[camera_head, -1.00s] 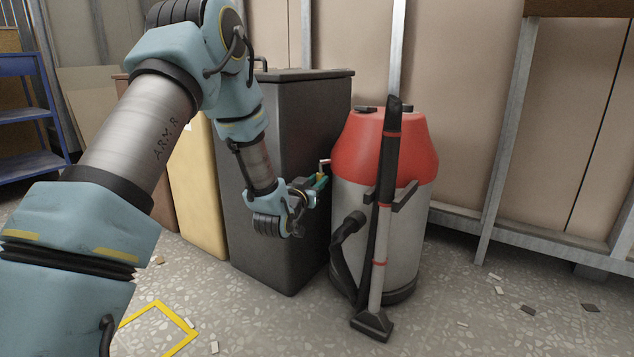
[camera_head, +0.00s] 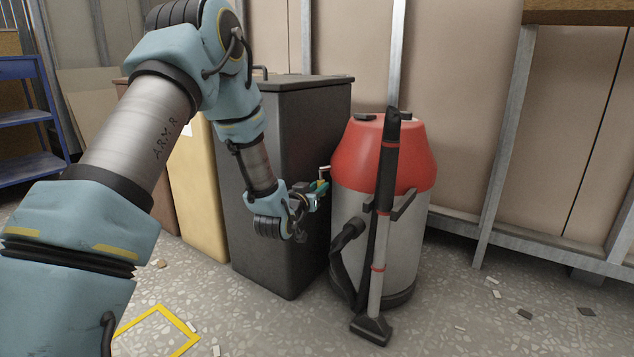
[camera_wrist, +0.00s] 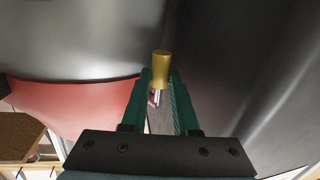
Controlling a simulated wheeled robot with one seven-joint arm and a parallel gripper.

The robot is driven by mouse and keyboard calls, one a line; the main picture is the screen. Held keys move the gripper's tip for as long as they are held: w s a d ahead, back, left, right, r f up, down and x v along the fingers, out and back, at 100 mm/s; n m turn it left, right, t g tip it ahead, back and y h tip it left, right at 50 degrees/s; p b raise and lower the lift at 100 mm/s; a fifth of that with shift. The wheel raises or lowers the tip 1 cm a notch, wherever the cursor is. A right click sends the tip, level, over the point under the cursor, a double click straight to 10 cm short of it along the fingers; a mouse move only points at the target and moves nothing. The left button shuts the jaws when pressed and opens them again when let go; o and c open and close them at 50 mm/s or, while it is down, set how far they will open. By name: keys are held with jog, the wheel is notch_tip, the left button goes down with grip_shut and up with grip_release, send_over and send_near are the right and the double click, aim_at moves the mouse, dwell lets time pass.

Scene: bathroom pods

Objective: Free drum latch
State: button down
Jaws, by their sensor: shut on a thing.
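The drum is a vacuum with a red top (camera_head: 375,155) and a grey body (camera_head: 399,235), standing right of centre in the head view. In the wrist view, the fingers (camera_wrist: 160,82) are shut on the latch's brass-coloured handle (camera_wrist: 161,63), whose end sticks out past the tips. A thin silver pin (camera_wrist: 156,97) shows between the fingers. The latch's mount is mostly hidden.
A tall dark bin (camera_head: 290,190) stands close on the left, leaving a narrow gap to the drum. A black hose and wand (camera_head: 384,230) lean on the drum's front. Panelled walls stand behind. Small scraps (camera_head: 525,314) lie on the open floor at the right.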

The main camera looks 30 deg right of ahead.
jog(key=r+n+p, duration=0.1)
jog(key=p, duration=0.1)
jog(key=g+y+p, duration=0.1)
jog(key=p, duration=0.2)
jog(key=shift+s+r+n, duration=0.35)
jog(key=shift+s+n, duration=0.05)
jog(key=r+n+g+p, duration=0.1)
jog(key=n+g+p, duration=0.1)
jog(key=p, duration=0.4)
jog(key=s+r+n+g+y+p, duration=0.1)
jog(key=g+p, duration=0.2)
jog(key=p, duration=0.3)
jog(key=s+r+n+g+y+p, duration=0.1)
jog(key=n+g+p, duration=0.1)
jog(key=p, duration=0.5)
jog(key=shift+n+g, duration=0.3)
jog(key=shift+g, duration=0.1)
jog(key=c, duration=0.7)
grip_release()
